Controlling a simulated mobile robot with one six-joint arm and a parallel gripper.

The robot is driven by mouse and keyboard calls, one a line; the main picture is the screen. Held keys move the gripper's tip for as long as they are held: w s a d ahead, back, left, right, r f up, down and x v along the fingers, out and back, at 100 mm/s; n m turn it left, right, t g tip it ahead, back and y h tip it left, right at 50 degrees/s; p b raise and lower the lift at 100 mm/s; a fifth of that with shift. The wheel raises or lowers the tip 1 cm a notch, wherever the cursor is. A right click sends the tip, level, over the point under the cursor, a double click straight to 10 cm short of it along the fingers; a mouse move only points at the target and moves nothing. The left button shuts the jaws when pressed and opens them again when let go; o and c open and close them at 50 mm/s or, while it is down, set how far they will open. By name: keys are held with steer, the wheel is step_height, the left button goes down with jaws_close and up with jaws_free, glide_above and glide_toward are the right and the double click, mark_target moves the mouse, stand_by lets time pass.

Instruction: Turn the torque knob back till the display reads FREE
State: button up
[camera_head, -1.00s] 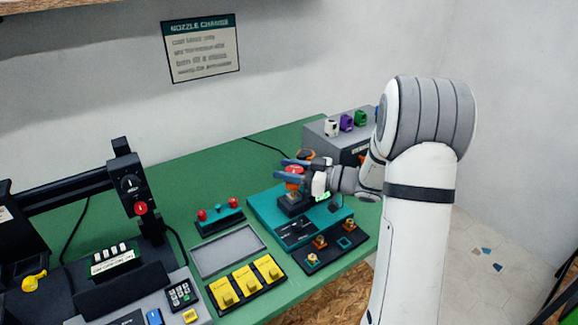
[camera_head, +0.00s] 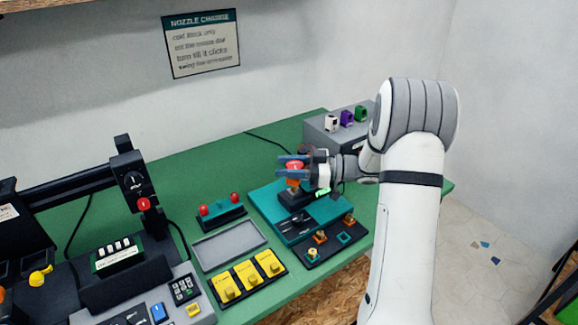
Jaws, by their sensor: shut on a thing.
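The torque knob (camera_head: 293,166) is red on top with an orange part below. It stands on a dark base on the teal torque unit (camera_head: 262,197) near the table's right side. My gripper (camera_head: 290,167) reaches in from the right and is shut on the knob, its blue-grey fingers on either side. The fingers hide part of the knob. A small lit green display (camera_head: 322,192) shows just below my gripper, partly covered. Its text is too small to read.
A dark plate (camera_head: 330,243) with several small nozzles lies in front of the unit. Left are a grey tray (camera_head: 228,245), yellow blocks (camera_head: 248,279) and a teal stand (camera_head: 221,214) with red tops. A grey box (camera_head: 325,135) stands behind.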

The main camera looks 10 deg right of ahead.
steer(key=o, duration=1)
steer(key=shift+b+v, duration=0.35)
steer(key=shift+v, duration=3.55)
steer(key=shift+c, duration=0.2)
